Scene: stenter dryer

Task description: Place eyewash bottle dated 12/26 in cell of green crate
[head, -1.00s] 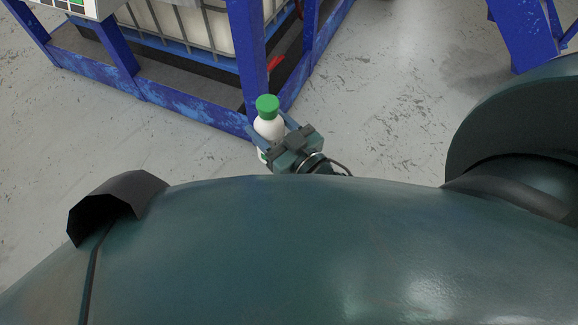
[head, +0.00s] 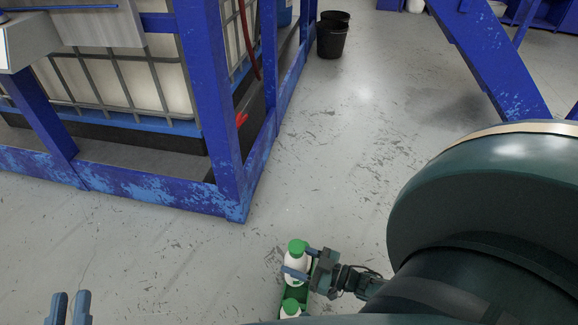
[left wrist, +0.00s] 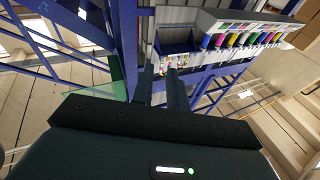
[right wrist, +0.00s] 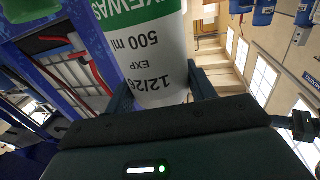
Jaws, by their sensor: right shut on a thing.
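A white eyewash bottle with a green cap (head: 294,266) is upright between the fingers of my right gripper (head: 298,261), which is shut on it. In the right wrist view the bottle's label (right wrist: 150,55) reads EYEWASH, 500 ml, EXP 12/26. A green crate (head: 308,300) shows partly below the bottle, and a second green-capped white bottle (head: 291,308) stands at its near end. I cannot tell whether the held bottle is above the crate or inside a cell. My left gripper (head: 68,306) is open and empty at the lower left; its fingers (left wrist: 168,88) also show apart in the left wrist view.
A blue steel frame (head: 235,205) around a caged white tank (head: 110,85) stands at the left. A blue slanted post (head: 490,55) is at the upper right. Bare grey floor (head: 310,150) lies between.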

